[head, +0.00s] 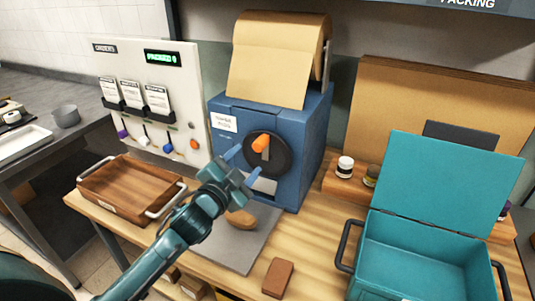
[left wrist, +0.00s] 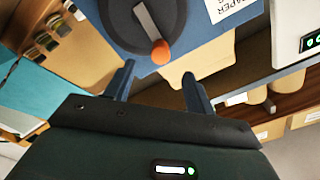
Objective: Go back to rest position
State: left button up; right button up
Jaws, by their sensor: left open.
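My left gripper (head: 243,166) is open and empty in front of the blue paper dispenser (head: 305,150). In the left wrist view its two fingers (left wrist: 159,84) stand apart with nothing between them, below the dispenser's dark round dial (left wrist: 140,20) with an orange knob (left wrist: 160,52). In the head view the orange knob (head: 261,143) is just beyond the fingers. A sheet of brown paper (left wrist: 195,67) hangs below the dispenser in the left wrist view. My right gripper is not in view.
A wooden tray (head: 118,205) with handles stands left on the wooden table. A grey mat (head: 238,252) with a brown round object lies under my arm. A reddish-brown block (head: 278,277) lies at the front. An open teal box (head: 420,255) stands right, near small jars (head: 345,166).

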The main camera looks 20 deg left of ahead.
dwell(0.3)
pick_arm(q)
jog(key=s+d+f+n+g+y, duration=0.15)
jog(key=s+f+n+g, duration=0.45)
jog(key=s+f, duration=0.6)
jog(key=s+d+f+n+g, duration=0.1)
jog(key=s+f+g, duration=0.25)
jog(key=s, duration=0.55)
jog(key=s+d+f+n+g, duration=0.1)
jog(key=s+f+g, duration=0.1)
jog(key=s+g, duration=0.5)
jog(key=w+d+f+t+h, duration=0.1)
jog(key=d+f+t, duration=0.1)
jog(key=f+t, duration=0.2)
jog(key=w+d+f+m+t+h, duration=0.1)
jog(key=w+d+f+t+h, duration=0.1)
jog(key=f, duration=0.4)
jog(key=shift+w+d+f+t, duration=0.3)
jog(key=shift+d+t, duration=0.55)
jog(key=shift+t, duration=0.3)
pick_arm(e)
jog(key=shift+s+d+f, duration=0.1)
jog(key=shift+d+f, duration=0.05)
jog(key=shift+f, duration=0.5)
